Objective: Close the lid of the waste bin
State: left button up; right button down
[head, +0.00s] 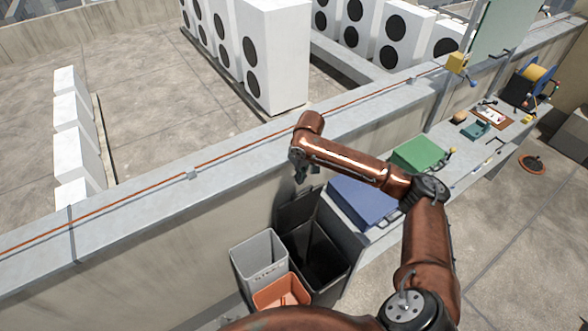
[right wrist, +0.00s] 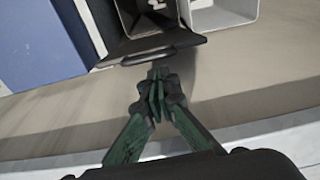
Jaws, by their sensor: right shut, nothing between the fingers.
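The black waste bin (head: 345,240) stands at the foot of the parapet wall in the head view, its dark inside showing. Its dark lid (head: 298,208) is raised at the back, on the wall side, so the bin is open. My right gripper (head: 301,178) is just above the raised lid, pointing down, shut and empty. In the right wrist view my right fingertips (right wrist: 157,86) meet close to the lid's edge (right wrist: 150,52); I cannot tell whether they touch it. My left gripper is not in view.
A grey bin (head: 258,262) and an orange bin (head: 282,292) stand left of the black bin. The parapet (head: 235,150) runs behind the bins.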

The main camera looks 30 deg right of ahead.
jog(key=f, duration=0.1)
jog(key=w+f, duration=0.1)
jog(key=f, duration=0.1)
jog(key=w+d+f, duration=0.1)
jog(key=f, duration=0.1)
jog(key=shift+p, duration=0.3)
jog(key=shift+f, duration=0.5)
